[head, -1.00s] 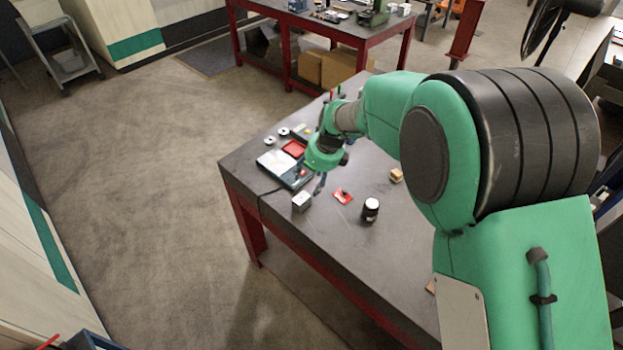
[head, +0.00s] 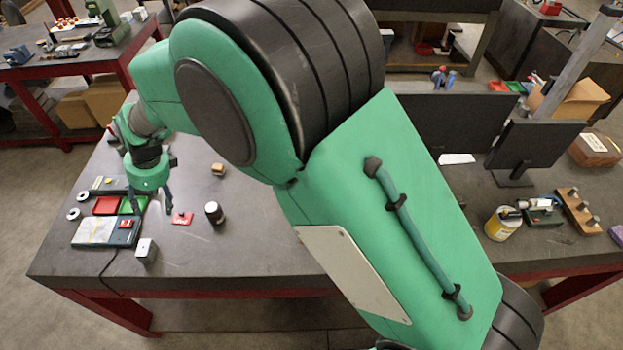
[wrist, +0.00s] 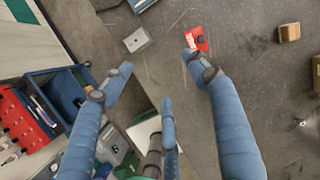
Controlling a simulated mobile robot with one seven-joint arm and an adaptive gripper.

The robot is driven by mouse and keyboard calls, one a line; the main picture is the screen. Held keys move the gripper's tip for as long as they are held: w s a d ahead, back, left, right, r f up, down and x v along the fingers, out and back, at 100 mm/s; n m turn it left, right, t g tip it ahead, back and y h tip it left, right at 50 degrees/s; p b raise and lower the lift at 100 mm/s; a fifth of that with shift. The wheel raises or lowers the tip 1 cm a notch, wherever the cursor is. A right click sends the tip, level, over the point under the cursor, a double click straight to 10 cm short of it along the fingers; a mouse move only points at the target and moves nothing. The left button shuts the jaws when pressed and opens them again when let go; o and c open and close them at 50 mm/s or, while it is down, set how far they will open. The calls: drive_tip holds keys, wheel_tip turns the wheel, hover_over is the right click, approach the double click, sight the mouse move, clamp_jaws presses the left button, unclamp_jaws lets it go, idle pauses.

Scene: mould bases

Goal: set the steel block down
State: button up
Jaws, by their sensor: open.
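The steel block (head: 146,250) stands on the dark workbench (head: 250,262) near its front edge, a small grey box shape with a hole in its top. It also shows in the wrist view (wrist: 137,40), lying beyond my fingertips and touching none of them. My gripper (head: 152,204) is above the bench, behind the block in the head view. Its blue fingers (wrist: 158,72) are spread apart, with nothing between them.
A red card with a dark piece (head: 182,218) and a dark jar (head: 214,212) lie right of the block. A wooden block (head: 218,169) sits farther back. Left are a flat white-topped case (head: 95,231), a red tray (head: 106,205) and a green tray (head: 133,204). Bare bench surrounds the steel block's right.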

drive_tip(key=w+d+r+n+t, duration=0.1)
drive_tip(key=d+r+n, duration=0.1)
drive_tip(key=d+r, duration=0.75)
drive_tip(key=d+r+n+t, duration=0.1)
drive_tip(key=d+r+n, duration=0.25)
drive_tip(key=d, duration=1.05)
drive_tip(key=w+d+r+n+t, duration=0.1)
drive_tip(key=d+r+n, duration=0.1)
drive_tip(key=d+r, duration=0.75)
drive_tip(key=s+d+n+t+h, duration=0.1)
drive_tip(key=s+d+n, duration=0.3)
drive_tip(key=s+d, duration=0.6)
drive_tip(key=s+d+r+n+t+h, duration=0.1)
drive_tip(key=s+d+n, duration=0.3)
drive_tip(key=s+d, duration=0.7)
drive_tip(key=d+h, duration=0.1)
drive_tip(key=d, duration=0.7)
drive_tip(key=shift+s+d+h, duration=0.2)
drive_tip(key=shift+d+h, duration=0.1)
drive_tip(key=shift+d, duration=0.05)
wheel_tip(320, 180, down, 12)
drive_tip(key=b, duration=1.2)
drive_tip(key=shift+f, duration=0.15)
